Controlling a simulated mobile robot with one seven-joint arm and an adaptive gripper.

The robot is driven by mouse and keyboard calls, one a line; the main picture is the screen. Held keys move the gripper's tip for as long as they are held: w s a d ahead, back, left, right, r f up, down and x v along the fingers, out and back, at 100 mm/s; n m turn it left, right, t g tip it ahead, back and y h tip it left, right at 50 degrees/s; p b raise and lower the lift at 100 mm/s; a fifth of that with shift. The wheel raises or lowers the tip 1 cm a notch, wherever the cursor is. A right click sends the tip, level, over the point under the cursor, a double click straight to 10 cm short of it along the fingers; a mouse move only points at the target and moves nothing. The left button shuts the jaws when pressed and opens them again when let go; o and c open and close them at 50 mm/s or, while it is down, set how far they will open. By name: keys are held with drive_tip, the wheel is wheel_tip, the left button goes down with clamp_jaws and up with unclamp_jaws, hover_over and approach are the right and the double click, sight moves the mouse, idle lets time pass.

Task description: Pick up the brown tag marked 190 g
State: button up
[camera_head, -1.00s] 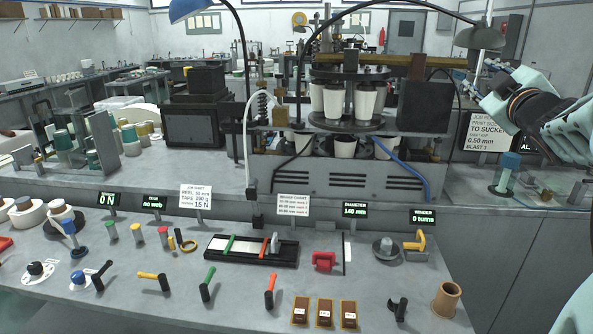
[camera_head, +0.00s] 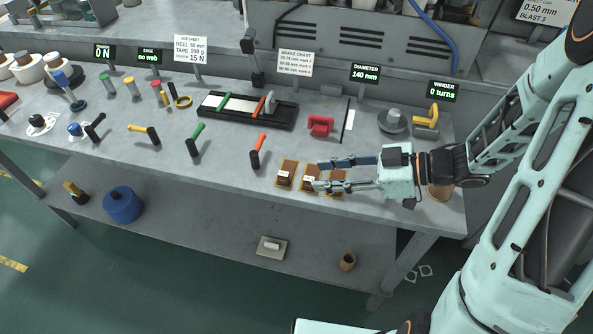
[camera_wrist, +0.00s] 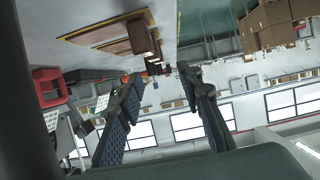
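Three brown tags lie in a row near the front edge of the bench: a left tag (camera_head: 286,174), a middle tag (camera_head: 309,180) and a right tag (camera_head: 336,188). Each has a small white label, too small to read, so I cannot tell which is marked 190 g. My gripper (camera_head: 318,175) comes in from the right, open and empty, with its fingers partly covering the right tag and its tips by the middle one. In the wrist view a brown tag (camera_wrist: 141,36) shows beyond the spread fingertips (camera_wrist: 160,75). I cannot tell the height of the fingers above the bench.
An orange-handled lever (camera_head: 257,152) stands left of the tags. A red block (camera_head: 320,125) and a grey spool (camera_head: 392,121) sit behind them. A brown cup (camera_head: 440,191) is partly hidden behind my wrist. The bench's front edge lies close below the tags.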

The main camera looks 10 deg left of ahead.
sight(285, 174)
drive_tip(key=x, duration=0.5)
drive_tip(key=shift+s+b, duration=0.2)
drive_tip(key=shift+b, duration=0.15)
drive_tip(key=shift+w+r+b+x, duration=0.1)
drive_tip(key=shift+w+b+x, duration=0.05)
drive_tip(key=shift+x, duration=0.85)
drive_tip(key=shift+w+r+b+x, duration=0.1)
drive_tip(key=shift+w+r+x, duration=0.05)
drive_tip(key=shift+x, duration=0.9)
drive_tip(key=shift+w+r+b+x, duration=0.1)
drive_tip(key=shift+w+b+x, duration=0.05)
drive_tip(key=shift+x, duration=0.85)
drive_tip(key=shift+a, duration=0.1)
drive_tip(key=shift+c, duration=0.3)
clamp_jaws()
